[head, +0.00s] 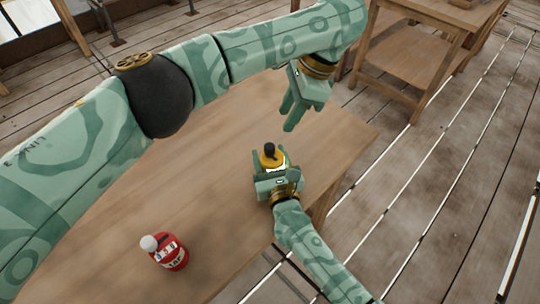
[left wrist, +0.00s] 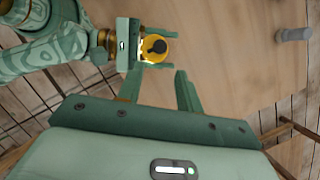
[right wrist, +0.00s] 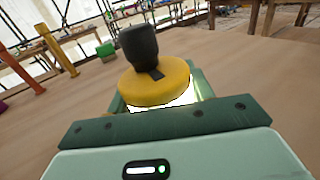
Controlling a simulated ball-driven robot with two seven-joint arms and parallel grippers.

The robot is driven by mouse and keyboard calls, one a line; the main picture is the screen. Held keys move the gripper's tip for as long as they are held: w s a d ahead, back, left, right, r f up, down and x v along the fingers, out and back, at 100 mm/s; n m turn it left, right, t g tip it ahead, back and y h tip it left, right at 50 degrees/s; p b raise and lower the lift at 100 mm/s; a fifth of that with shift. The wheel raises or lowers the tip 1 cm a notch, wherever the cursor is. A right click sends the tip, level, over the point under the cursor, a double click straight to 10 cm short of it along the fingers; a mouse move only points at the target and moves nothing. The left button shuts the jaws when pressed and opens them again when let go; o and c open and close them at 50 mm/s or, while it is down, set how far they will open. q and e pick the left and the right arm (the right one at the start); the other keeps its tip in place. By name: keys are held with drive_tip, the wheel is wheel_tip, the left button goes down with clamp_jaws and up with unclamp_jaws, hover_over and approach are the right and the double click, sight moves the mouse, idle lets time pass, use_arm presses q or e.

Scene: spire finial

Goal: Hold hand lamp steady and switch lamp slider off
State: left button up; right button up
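The hand lamp (head: 272,159) has a yellow top, a black knob-like post and a glowing white part below. It stands upright near the table edge. My right gripper (right wrist: 160,100) is around it, one finger on each side, and looks closed on it. A small dark tab (right wrist: 157,74), perhaps the slider, lies on the yellow top at the post's foot. The lamp also shows in the left wrist view (left wrist: 147,50). My left gripper (head: 290,113) hangs above and beyond the lamp, fingers pointing down, apart and empty. It does not touch the lamp.
A red can-shaped object (head: 170,256) with a white knob and a printed label stands at the front left of the wooden table (head: 110,225). The tabletop between it and the lamp is clear. Another wooden table (head: 415,65) stands behind at the right.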

use_arm(q)
drive_tip(key=shift+a+f, duration=0.1)
drive_tip(key=shift+f, duration=0.05)
drive_tip(key=c, duration=0.5)
drive_tip(key=a+f+n+g, duration=0.1)
drive_tip(key=a+f, duration=0.1)
drive_tip(key=a, duration=0.3)
drive_tip(key=w+a+f+n+h, duration=0.1)
drive_tip(key=a+f, duration=0.1)
drive_tip(key=a, duration=0.2)
drive_tip(key=w+a+f+n+g, duration=0.1)
drive_tip(key=a+f, duration=0.1)
drive_tip(key=a, duration=0.3)
drive_tip(key=shift+w+a+f+n+g, duration=0.15)
drive_tip(key=shift+a+n+g, duration=0.15)
drive_tip(key=shift+a+n, duration=0.1)
clamp_jaws()
drive_tip(key=s+a+f+n+h, duration=0.2)
drive_tip(key=s+a+n+h, duration=0.2)
drive_tip(key=a+n+h, duration=0.9)
drive_tip(key=w+d+r+n+t, duration=0.1)
drive_tip(key=d+r+n, duration=0.4)
drive_tip(key=n, duration=1.2)
drive_tip(key=shift+w+d+r+t, duration=0.4)
drive_tip(key=shift+d+t, duration=0.4)
drive_tip(key=shift+d, duration=0.75)
